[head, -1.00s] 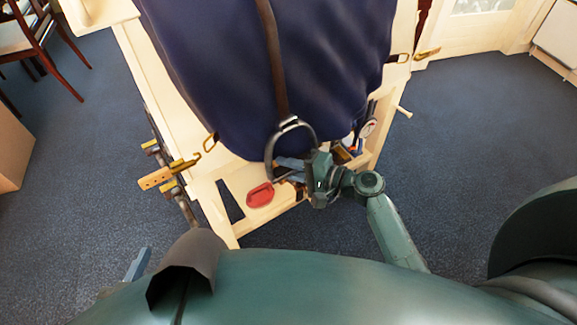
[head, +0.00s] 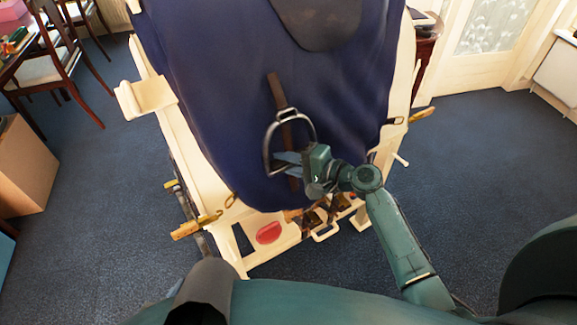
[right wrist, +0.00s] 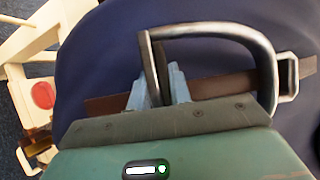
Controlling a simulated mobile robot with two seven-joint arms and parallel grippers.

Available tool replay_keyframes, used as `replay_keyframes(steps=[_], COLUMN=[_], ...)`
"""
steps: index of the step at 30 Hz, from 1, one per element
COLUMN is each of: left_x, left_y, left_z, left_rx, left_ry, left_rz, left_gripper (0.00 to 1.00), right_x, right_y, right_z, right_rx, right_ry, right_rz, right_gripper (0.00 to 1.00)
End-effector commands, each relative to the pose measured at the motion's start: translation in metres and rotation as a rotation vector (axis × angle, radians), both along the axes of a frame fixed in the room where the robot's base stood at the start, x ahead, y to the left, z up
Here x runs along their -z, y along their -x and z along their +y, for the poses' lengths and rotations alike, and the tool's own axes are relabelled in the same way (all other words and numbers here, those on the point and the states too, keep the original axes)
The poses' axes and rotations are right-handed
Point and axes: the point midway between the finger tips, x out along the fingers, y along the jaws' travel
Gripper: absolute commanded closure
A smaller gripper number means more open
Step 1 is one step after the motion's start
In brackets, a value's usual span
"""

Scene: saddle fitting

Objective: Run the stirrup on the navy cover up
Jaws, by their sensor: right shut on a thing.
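The metal stirrup (head: 268,137) lies against the navy cover (head: 225,90), its arch towards the top of the picture. A brown leather strap (head: 276,88) passes through the eye at the arch's top, with a part of it above and a part running down behind the stirrup. My right gripper (head: 288,160) is shut on the stirrup at its lower bar. The right wrist view shows the stirrup (right wrist: 215,32) with its bar between the two grey fingers, and the strap (right wrist: 225,87) crossing behind. My left gripper is not in view.
The cover hangs over a cream wooden stand (head: 190,130) with brass hooks at its sides. A red pad (head: 268,233) lies on its lower shelf. A dark saddle flap (head: 318,25) shows at the top. Blue carpet lies open on the right.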

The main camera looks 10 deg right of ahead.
Motion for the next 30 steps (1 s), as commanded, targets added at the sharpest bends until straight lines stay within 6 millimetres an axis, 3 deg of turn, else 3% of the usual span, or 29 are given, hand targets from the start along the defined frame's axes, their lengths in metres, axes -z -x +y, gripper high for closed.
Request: replay_keyframes(steps=[1,12,13,20,30], left_x=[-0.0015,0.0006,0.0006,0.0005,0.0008], left_y=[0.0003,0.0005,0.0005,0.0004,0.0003], left_z=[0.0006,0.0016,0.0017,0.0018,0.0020], left_rx=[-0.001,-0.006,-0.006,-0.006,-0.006], left_ry=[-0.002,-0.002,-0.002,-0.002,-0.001], left_rz=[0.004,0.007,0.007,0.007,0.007], left_gripper=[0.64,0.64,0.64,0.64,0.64], right_x=[-0.0067,-0.0077,-0.0077,-0.0064,-0.0056], right_y=[-0.0017,-0.0025,-0.0025,-0.0020,0.0011], right_z=[0.0001,0.0003,0.0003,0.0003,-0.0032], right_rx=[0.000,0.001,0.001,0.001,0.001], right_ry=[-0.002,-0.003,-0.003,-0.002,-0.001], right_rz=[-0.005,-0.006,-0.007,-0.004,-0.002], right_gripper=[1.00,1.00,0.79,0.60,0.58])
